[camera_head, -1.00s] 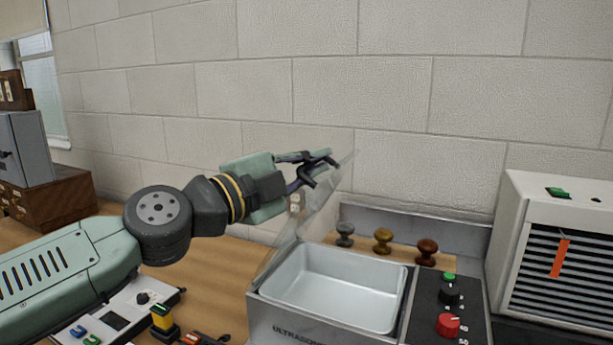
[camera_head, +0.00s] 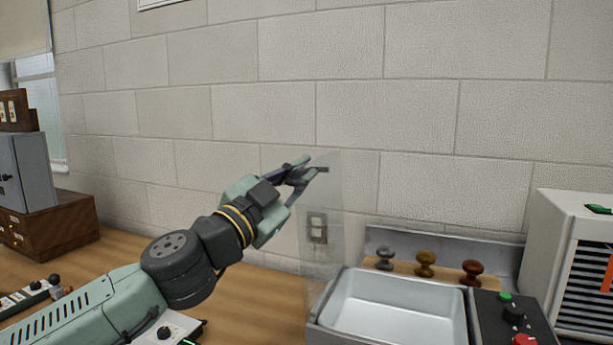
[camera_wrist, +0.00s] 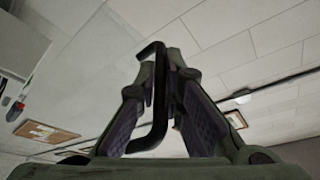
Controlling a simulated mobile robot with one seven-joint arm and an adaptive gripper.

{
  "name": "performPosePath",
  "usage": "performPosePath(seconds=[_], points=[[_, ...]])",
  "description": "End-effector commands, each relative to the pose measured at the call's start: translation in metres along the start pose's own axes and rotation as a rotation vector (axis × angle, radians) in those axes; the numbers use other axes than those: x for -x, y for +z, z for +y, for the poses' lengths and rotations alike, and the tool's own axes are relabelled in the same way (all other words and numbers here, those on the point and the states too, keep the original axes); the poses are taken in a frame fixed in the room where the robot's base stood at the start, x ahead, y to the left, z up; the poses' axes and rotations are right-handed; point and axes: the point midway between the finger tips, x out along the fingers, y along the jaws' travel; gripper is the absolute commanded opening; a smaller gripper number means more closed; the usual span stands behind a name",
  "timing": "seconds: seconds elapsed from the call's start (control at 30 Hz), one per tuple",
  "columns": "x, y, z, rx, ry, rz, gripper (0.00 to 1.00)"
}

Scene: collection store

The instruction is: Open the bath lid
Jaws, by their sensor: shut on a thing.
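The bath (camera_head: 395,305) is a metal tank with an open, empty-looking basin, at the lower right of the head view. Its clear lid (camera_head: 322,230) stands nearly upright along the basin's left side. My gripper (camera_head: 312,172) is at the lid's top edge, shut on the lid's dark handle. In the wrist view the black bar handle (camera_wrist: 153,100) runs between the two fingers of my gripper (camera_wrist: 165,85). The exact contact of the fingertips on the handle is partly hidden in the head view.
Three small knobbed objects (camera_head: 425,264) stand on a wooden strip behind the bath. A control panel (camera_head: 512,318) with a red knob is at its right, beside a white louvred unit (camera_head: 575,265). A wall socket (camera_head: 317,228) shows through the lid. Wooden drawers (camera_head: 50,235) stand far left.

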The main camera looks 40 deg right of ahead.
Motion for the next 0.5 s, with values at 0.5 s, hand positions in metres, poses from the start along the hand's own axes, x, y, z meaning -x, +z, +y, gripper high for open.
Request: performPosePath(seconds=[0.5], points=[[0.0019, 0.0049, 0.0026, 0.04, -0.003, 0.002, 0.0]])
